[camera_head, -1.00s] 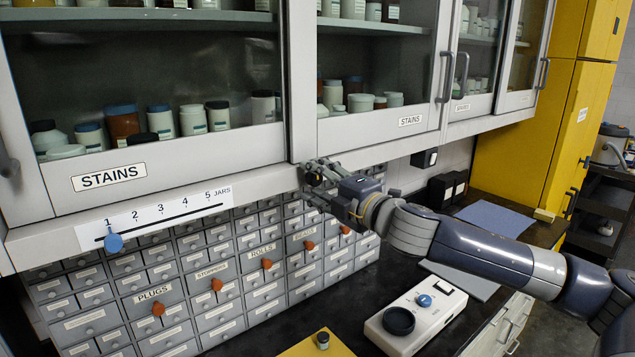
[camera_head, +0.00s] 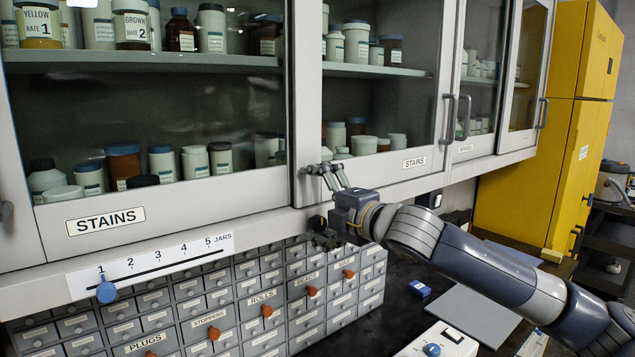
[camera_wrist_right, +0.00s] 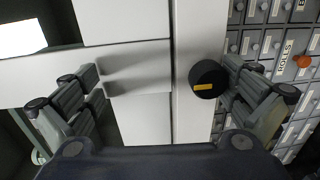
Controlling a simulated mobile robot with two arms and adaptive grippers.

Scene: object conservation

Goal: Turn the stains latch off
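The stains latch looks to be the round black knob (camera_wrist_right: 208,79) with a short yellow mark, on the pale cabinet rail in the right wrist view. The mark lies nearly level in that view. In the head view a dark round shape (camera_head: 317,223) under the STAINS cabinet (camera_head: 195,204) appears to be this knob, partly crowded by my lower finger. My right gripper (camera_head: 326,205) is open, one finger up by the door frame and one below the rail. In the wrist view my right gripper (camera_wrist_right: 165,95) has the knob between its fingers, close beside the right one; contact is unclear. My left gripper is out of view.
A JARS scale (camera_head: 150,262) with a blue slider (camera_head: 106,292) at 1 hangs on the rail to the left. Small labelled drawers (camera_head: 215,322) stand below. Jars (camera_head: 122,162) fill the glass-fronted shelves. A blue box (camera_head: 419,289) and a white device (camera_head: 440,342) are on the counter.

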